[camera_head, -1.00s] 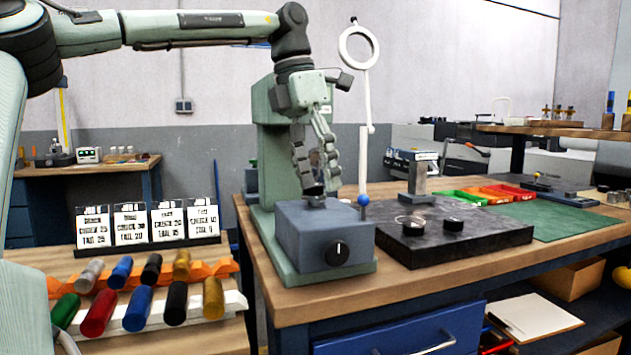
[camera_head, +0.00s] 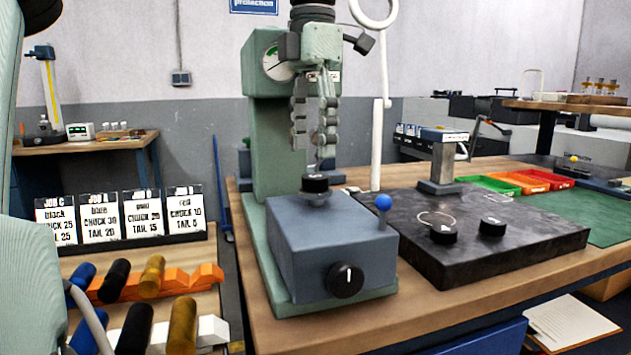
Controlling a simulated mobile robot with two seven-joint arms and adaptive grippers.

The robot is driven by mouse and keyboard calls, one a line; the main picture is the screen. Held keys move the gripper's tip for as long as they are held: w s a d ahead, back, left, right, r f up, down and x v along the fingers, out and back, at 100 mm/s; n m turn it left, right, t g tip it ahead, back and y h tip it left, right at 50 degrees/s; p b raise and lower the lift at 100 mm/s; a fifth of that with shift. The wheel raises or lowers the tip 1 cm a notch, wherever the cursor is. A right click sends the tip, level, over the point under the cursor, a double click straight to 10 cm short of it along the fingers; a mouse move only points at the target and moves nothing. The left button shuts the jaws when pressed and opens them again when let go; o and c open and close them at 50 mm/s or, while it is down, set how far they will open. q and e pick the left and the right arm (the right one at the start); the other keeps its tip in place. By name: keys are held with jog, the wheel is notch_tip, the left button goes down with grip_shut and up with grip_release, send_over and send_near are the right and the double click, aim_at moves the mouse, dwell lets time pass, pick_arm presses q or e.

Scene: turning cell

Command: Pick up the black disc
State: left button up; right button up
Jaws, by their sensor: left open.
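A small black disc (camera_head: 315,183) with a light mark on top sits on the round anvil of the grey-green bench instrument (camera_head: 330,235). Two similar black discs, a left one (camera_head: 443,233) and a right one (camera_head: 492,226), lie on the dark stone plate (camera_head: 540,245). My left gripper (camera_head: 314,160) hangs fingers down over the instrument, open, its fingertips just above the disc on the anvil. I cannot tell whether a fingertip touches that disc. My right gripper is not in view.
The instrument's column (camera_head: 270,140) stands close behind my left gripper. A blue ball knob (camera_head: 383,202) and a white upright (camera_head: 377,150) are to its right. Job cards (camera_head: 99,217) and coloured cylinders (camera_head: 183,325) are at left.

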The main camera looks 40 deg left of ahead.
aim_at(315, 176)
pick_arm(q)
jog(key=f, duration=0.4)
jog(key=shift+d+f, duration=0.25)
jog(key=shift+f, duration=0.15)
grip_shut()
